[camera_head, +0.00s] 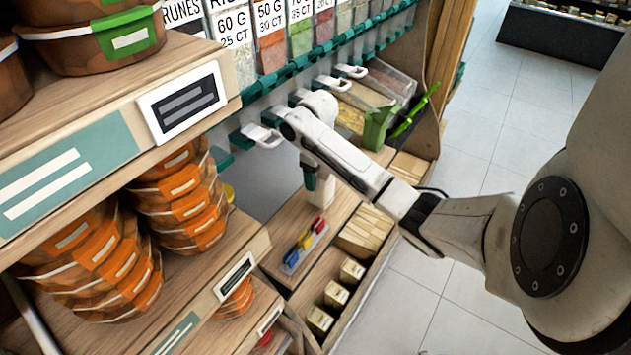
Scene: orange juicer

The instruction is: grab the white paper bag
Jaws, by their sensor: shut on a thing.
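My arm reaches in from the right, and its end hangs down under the row of dispensers. My gripper (311,182) points down over the wooden ledge at the middle of the view and is small and partly hidden by the arm. It is shut on a small white thing that looks like the white paper bag (322,193).
Clear dispensers with green trim and white handles (262,135) hang close above. A green scoop (378,127) sits behind right. A tray of coloured items (304,246) and wooden compartments with pale packs (366,228) lie in front. Shelves of orange tubs (190,205) stand left; floor (400,300) is clear.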

